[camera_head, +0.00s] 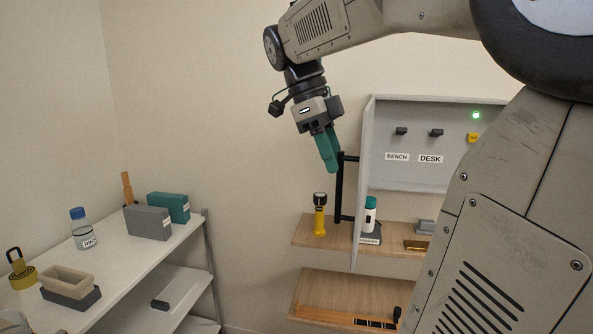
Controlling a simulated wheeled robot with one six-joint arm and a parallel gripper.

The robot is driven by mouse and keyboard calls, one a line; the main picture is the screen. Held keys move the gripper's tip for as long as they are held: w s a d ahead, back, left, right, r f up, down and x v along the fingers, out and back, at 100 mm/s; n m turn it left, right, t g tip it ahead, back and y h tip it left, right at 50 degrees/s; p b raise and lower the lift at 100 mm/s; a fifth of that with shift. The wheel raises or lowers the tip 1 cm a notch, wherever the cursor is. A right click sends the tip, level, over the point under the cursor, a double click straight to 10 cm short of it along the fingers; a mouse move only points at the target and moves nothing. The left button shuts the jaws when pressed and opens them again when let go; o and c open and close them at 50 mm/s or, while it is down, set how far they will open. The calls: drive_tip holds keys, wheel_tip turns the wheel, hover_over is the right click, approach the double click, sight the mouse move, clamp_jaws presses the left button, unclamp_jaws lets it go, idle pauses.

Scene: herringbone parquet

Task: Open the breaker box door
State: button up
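The breaker box (400,172) is a pale grey case on the wall at the right. Its inside shows, with black switches, a yellow switch, BENCH and DESK labels and a lit green lamp. Its door (364,150) stands swung out at the left side, seen nearly edge-on. A black bar handle (339,190) sticks out from the door's left face. My gripper (330,168) points down with teal fingers just left of the handle's upper end. I cannot tell whether they touch it or how far apart the fingers are. My arm hides the box's right part.
Below the box, a wooden shelf (308,238) holds a yellow flashlight (320,215) and a white teal-capped bottle (369,217). A lower wooden shelf (350,285) is underneath. At left, a white rack (135,262) holds a bottle, boxes and a padlock.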

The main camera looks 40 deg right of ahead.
drive_tip(key=shift+v, duration=1.75)
drive_tip(key=s+a+f+n+t, duration=0.1)
drive_tip(key=s+a+f+n, duration=0.2)
drive_tip(key=n, duration=0.7)
drive_tip(key=s+a+f+n+t+y, duration=0.1)
drive_tip(key=s+a+f+n+t, duration=0.1)
drive_tip(key=a+f+n, duration=0.6)
drive_tip(key=s+a+f+n+t+y, duration=0.1)
drive_tip(key=s+a+f+n, duration=0.3)
drive_tip(key=f+n, duration=0.5)
drive_tip(key=a+n+t, duration=0.1)
drive_tip(key=a+n, duration=0.1)
drive_tip(key=n, duration=0.1)
drive_tip(key=shift+n, duration=0.4)
drive_tip(key=shift+s, duration=0.15)
